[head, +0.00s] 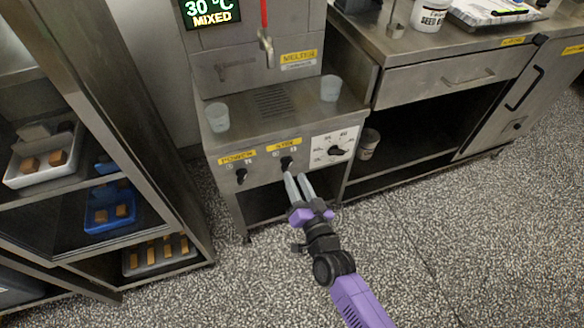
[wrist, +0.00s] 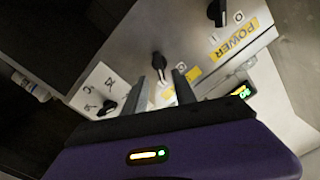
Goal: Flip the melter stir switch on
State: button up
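The melter stir switch (head: 286,162) is a small black knob under a yellow label in the middle of the melter's front panel. It also shows in the wrist view (wrist: 158,62), just beyond my fingertips and roughly in line with the gap between them. My gripper (head: 297,176) is in front of and slightly below the switch. Its two grey fingers are apart and empty, as the wrist view (wrist: 163,76) shows. Contact with the knob cannot be made out. The melter display (head: 211,13) reads 30 °C MIXED.
The black power knob (head: 241,176) sits left of the stir switch, and a dial (head: 336,150) sits right. Two cups (head: 217,117) (head: 331,88) stand on the melter's ledge. A rack with trays (head: 110,212) is at left, a steel counter (head: 440,85) at right.

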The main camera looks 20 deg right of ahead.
jog(key=shift+s, duration=1.3)
jog(key=s+d+r+n+g, duration=0.15)
jog(key=s+r, duration=0.35)
jog(key=s, duration=0.8)
jog(key=s+d+r+n+g+p, duration=0.1)
jog(key=s+r+n, duration=0.35)
jog(key=s, duration=0.75)
jog(key=s+d+r+g, duration=0.1)
jog(key=s+r, duration=0.6)
jog(key=s, duration=0.6)
notch_tip(320, 180, up, 13)
jog(key=p, duration=1.3)
jog(key=shift+w, duration=0.25)
jog(key=shift+o, duration=0.2)
jog(key=shift+f, duration=0.1)
